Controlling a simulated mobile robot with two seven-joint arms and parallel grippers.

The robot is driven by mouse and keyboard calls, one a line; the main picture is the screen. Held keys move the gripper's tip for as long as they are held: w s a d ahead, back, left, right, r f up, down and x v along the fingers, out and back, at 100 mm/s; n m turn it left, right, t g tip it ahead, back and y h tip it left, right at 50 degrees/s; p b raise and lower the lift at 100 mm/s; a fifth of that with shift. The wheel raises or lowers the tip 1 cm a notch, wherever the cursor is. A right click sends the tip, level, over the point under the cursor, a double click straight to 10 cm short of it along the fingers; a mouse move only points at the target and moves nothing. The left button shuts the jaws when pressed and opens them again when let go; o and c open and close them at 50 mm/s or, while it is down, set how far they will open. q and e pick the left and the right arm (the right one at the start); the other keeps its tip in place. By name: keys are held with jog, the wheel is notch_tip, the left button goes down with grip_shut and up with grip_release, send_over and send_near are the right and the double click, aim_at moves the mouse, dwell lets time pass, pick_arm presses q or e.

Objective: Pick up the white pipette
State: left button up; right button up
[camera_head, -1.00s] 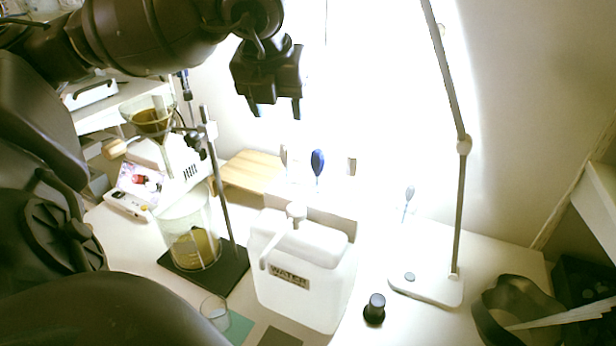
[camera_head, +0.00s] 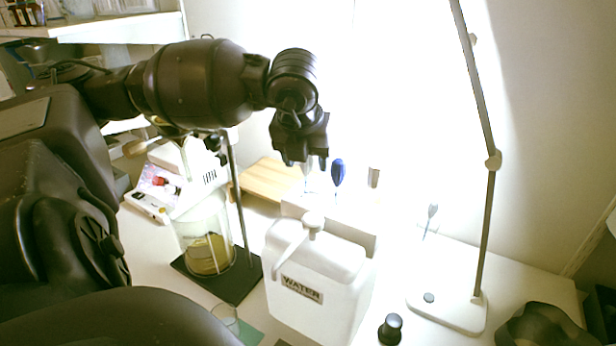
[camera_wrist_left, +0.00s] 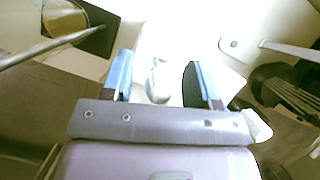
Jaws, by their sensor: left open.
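The white pipette (camera_head: 307,175) stands upright in the rack (camera_head: 325,212) behind the water jug, at the left end of a row. My left gripper (camera_head: 302,160) points down right above it, open, hiding part of its top. In the left wrist view a pale, rounded thing, which looks like the pipette's bulb (camera_wrist_left: 157,82), lies between the two blue-padded fingertips (camera_wrist_left: 160,75), with gaps on both sides. A blue-bulbed pipette (camera_head: 338,172) and a grey one (camera_head: 374,177) stand to its right. My right gripper is not in view.
The white water jug (camera_head: 315,285) stands in front of the rack. A beaker (camera_head: 205,245) and stand rod (camera_head: 238,205) are at the left. A lamp base (camera_head: 447,310) and another pipette (camera_head: 431,215) are to the right. A black knob-like item (camera_head: 390,330) sits in front.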

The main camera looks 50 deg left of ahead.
pick_arm(q)
jog(key=shift+w+a+f, duration=0.1)
jog(key=shift+w+f, duration=0.05)
jog(key=shift+f, duration=0.25)
jog(key=c, duration=0.7)
jog(key=shift+o, duration=0.2)
jog(key=shift+r, duration=0.1)
notch_tip(320, 180, up, 20)
dwell(0.5)
